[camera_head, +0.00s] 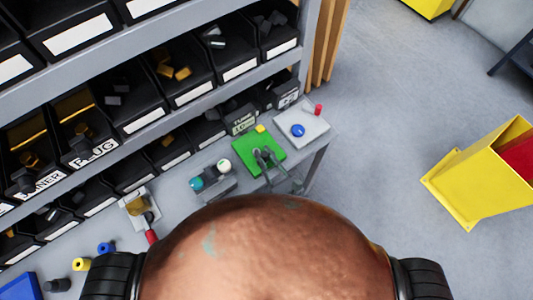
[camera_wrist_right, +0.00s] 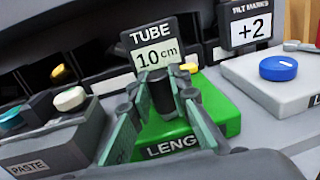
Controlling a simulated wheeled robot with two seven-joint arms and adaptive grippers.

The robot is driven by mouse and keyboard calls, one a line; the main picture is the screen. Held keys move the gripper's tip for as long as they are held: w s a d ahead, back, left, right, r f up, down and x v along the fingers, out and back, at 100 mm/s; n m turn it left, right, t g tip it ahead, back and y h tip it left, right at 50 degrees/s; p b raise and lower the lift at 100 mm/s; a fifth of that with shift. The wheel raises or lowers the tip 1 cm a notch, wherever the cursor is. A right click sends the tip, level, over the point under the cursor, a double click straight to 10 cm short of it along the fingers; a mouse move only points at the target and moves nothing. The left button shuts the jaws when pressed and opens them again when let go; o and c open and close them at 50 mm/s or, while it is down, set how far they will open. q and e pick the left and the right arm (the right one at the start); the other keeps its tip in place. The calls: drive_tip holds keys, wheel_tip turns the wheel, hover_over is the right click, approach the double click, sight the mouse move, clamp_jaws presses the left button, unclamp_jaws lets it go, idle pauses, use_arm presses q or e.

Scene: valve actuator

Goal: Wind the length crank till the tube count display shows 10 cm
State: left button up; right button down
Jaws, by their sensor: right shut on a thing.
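The length crank has a green base (camera_head: 246,150), marked "LENG" in the right wrist view (camera_wrist_right: 227,118). Its dark upright handle (camera_wrist_right: 162,90) stands between the fingers of my right gripper (camera_wrist_right: 164,104), which is shut on it. In the head view my right gripper (camera_head: 264,158) is small and over the green base. The tube count display (camera_wrist_right: 158,58) reads "TUBE 10 cm" in the wrist view. It stands behind the crank and shows small in the head view (camera_head: 242,124). My left gripper does not show.
A grey box marked "PASTE" (camera_wrist_right: 40,160) is to the left. Shelves of black bins (camera_head: 135,110) rise behind. A large brown rounded shape (camera_head: 270,255) hides the lower middle.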

drive_tip(key=shift+s+a+m+t+h+b, duration=0.2)
drive_tip(key=shift+m+t+h+b, duration=0.4)
drive_tip(key=shift+h, duration=0.4)
drive_tip(key=shift+r, duration=0.1)
drive_tip(key=c, duration=1.8)
unclamp_jaws()
drive_tip(key=shift+w, duration=0.1)
drive_tip(key=shift+o, duration=0.2)
